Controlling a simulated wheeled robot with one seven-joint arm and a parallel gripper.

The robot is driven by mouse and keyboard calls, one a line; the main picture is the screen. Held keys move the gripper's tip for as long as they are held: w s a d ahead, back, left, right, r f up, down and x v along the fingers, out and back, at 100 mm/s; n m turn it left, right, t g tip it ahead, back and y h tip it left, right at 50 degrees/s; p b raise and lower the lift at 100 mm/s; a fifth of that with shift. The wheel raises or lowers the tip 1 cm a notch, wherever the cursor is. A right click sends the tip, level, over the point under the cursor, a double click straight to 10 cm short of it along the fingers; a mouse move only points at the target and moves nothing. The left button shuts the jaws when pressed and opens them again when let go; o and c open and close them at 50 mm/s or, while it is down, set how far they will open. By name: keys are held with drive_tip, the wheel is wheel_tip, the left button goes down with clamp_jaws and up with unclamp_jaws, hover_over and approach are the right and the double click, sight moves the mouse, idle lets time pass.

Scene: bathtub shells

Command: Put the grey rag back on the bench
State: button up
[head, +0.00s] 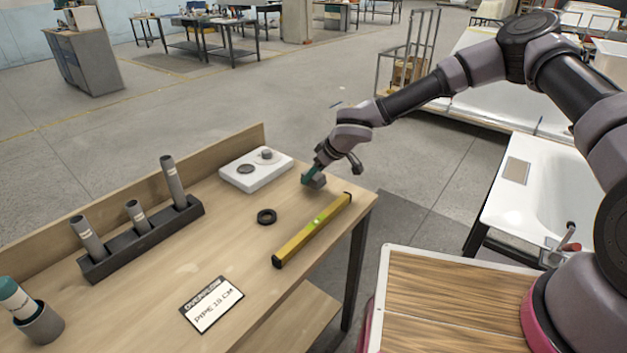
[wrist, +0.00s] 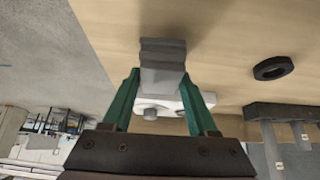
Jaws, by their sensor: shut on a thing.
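The grey rag (head: 317,182) is a small folded grey piece at the far right corner of the wooden bench (head: 170,262). My gripper (head: 309,174) reaches down there with its green fingers shut on the rag. In the wrist view the rag (wrist: 163,62) sits between the two green fingertips (wrist: 160,82), over the bench top (wrist: 225,40). The rag is low over the wood. I cannot tell whether it touches it.
A white two-dial device (head: 256,170) stands left of the rag. A black ring (head: 266,217), a yellow level (head: 312,230), a label card (head: 212,304) and a dark pipe rack (head: 140,243) are on the bench. A white bathtub (head: 540,190) stands right, across a floor gap.

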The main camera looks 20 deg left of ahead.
wheel_tip(320, 180, down, 2)
drive_tip(key=shift+f, duration=0.15)
drive_tip(key=o, duration=1.2)
drive_tip(key=shift+d, duration=0.1)
drive_tip(key=v, duration=1.2)
drive_tip(key=w+d+r+m+t+h, duration=0.1)
drive_tip(key=w+d+r+h, duration=0.15)
drive_tip(key=d, duration=0.55)
drive_tip(key=w+d+r+m+h, duration=0.1)
drive_tip(key=d+r+h, duration=0.15)
drive_tip(key=d, duration=0.45)
drive_tip(key=s+d+r+m+h, duration=0.1)
drive_tip(key=d+r+m+h, duration=0.15)
drive_tip(key=d+r, duration=0.45)
drive_tip(key=d+r+m+h, duration=0.25)
drive_tip(key=d+r, duration=0.25)
drive_tip(key=d, duration=0.4)
drive_tip(key=s+d+r+m+t+y, duration=0.1)
drive_tip(key=s+d+r+m+y, duration=0.2)
drive_tip(key=s+r, duration=0.6)
drive_tip(key=s+d+r+m+t+y, duration=0.2)
drive_tip(key=s+d+r+m+y, duration=0.1)
drive_tip(key=s+d+r+m, duration=0.2)
drive_tip(key=s+r+m, duration=0.2)
drive_tip(key=s+r, duration=0.2)
drive_tip(key=r, duration=0.1)
drive_tip(key=shift+s+d+r+m, duration=0.3)
drive_tip(key=shift+d+r+m, duration=0.1)
